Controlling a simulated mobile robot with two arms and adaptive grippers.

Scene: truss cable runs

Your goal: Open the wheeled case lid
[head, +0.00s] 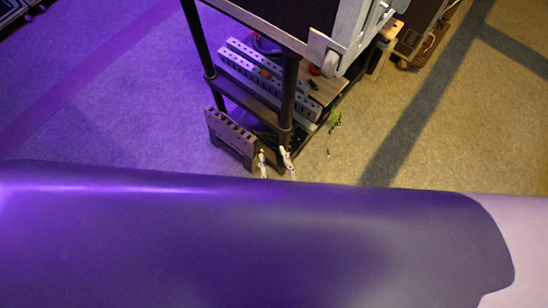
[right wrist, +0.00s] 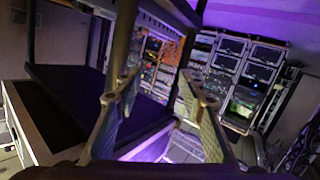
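My right gripper (head: 275,160) shows in the head view as two pale fingertips just past the big smooth purple-lit form in front. In the right wrist view my right gripper (right wrist: 160,98) has its two fingers wide apart with nothing between them. A dark case with pale metal edges and a corner fitting (head: 322,45) sits at the top of the head view, cut off by the frame. It may be the wheeled case, but I cannot tell, nor see how its lid stands. The right fingertips are below it in the picture, apart from it. My left gripper is not in view.
A black-legged rack (head: 290,95) holds grey slotted strips (head: 265,80) and cables. A slotted block (head: 231,132) stands by its foot, close to the right fingertips. Carpet (head: 440,140) is clear at right. Equipment racks (right wrist: 245,75) show in the right wrist view.

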